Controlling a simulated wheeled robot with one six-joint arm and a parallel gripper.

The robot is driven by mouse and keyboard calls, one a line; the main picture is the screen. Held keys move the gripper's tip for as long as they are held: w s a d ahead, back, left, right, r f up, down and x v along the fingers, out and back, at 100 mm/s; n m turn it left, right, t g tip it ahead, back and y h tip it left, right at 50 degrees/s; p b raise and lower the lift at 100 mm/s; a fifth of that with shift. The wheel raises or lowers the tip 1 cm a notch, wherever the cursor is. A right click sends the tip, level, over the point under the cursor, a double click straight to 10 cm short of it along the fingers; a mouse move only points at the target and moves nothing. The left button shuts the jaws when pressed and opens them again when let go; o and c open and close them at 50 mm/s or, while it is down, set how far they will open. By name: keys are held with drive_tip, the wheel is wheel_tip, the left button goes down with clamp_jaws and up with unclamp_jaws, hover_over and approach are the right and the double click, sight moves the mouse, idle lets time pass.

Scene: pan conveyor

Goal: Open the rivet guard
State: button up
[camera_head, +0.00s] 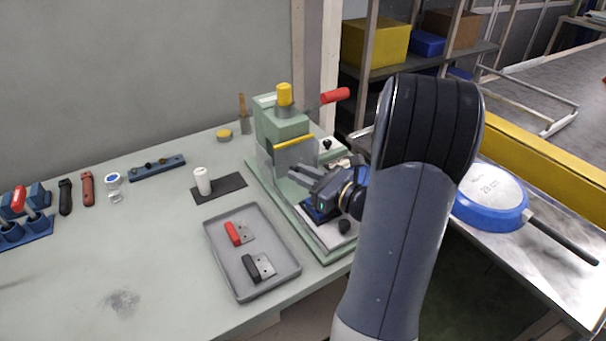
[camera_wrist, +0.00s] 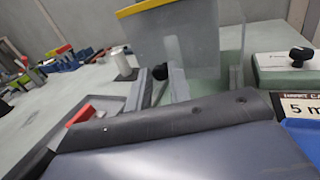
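The rivet guard is a clear grey panel (camera_head: 290,157) with a yellow top edge, on the front of the green rivet press (camera_head: 284,126). It is down over the press opening. In the wrist view the guard (camera_wrist: 190,42) fills the upper middle, with a small black knob (camera_wrist: 160,71) at its lower edge. My gripper (camera_head: 291,174) is in front of the guard's lower part. In the wrist view my gripper (camera_wrist: 157,84) has its fingers apart, with the knob between or just beyond the tips. Contact cannot be told. My wrist housing hides the lower wrist view.
A grey tray (camera_head: 211,248) with red and black handle parts lies left of the press. A white cylinder (camera_head: 203,181) stands on a dark mat behind it. The press's red lever (camera_head: 335,95) sticks out right. A blue pan (camera_head: 487,219) lies on the right-hand conveyor.

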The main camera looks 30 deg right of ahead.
clamp_jaws()
drive_tip(key=shift+r+p, duration=0.1)
drive_tip(key=shift+p, duration=0.2)
drive_tip(key=s+r+g+p, duration=0.1)
drive_tip(key=p, duration=0.3)
drive_tip(key=r+m+g+h+p, duration=0.1)
drive_tip(key=p, duration=0.2)
drive_tip(key=shift+s+r+g+p, duration=0.1)
drive_tip(key=shift+s+g+p, duration=0.2)
drive_tip(key=shift+s+p, duration=0.05)
wheel_tip(320, 180, up, 7)
drive_tip(key=s+m+g+p, duration=0.1)
drive_tip(key=g+p, duration=0.3)
drive_tip(key=p, duration=0.8)
drive_tip(key=shift+s+f+h+p, duration=0.2)
drive_tip(key=shift+s+h+p, duration=0.2)
drive_tip(key=shift+s, duration=0.1)
drive_tip(key=shift+c, duration=1.4)
unclamp_jaws()
drive_tip(key=shift+d+f, duration=0.1)
drive_tip(key=shift+f, duration=0.1)
drive_tip(key=o, duration=0.4)
drive_tip(key=shift+f, duration=0.1)
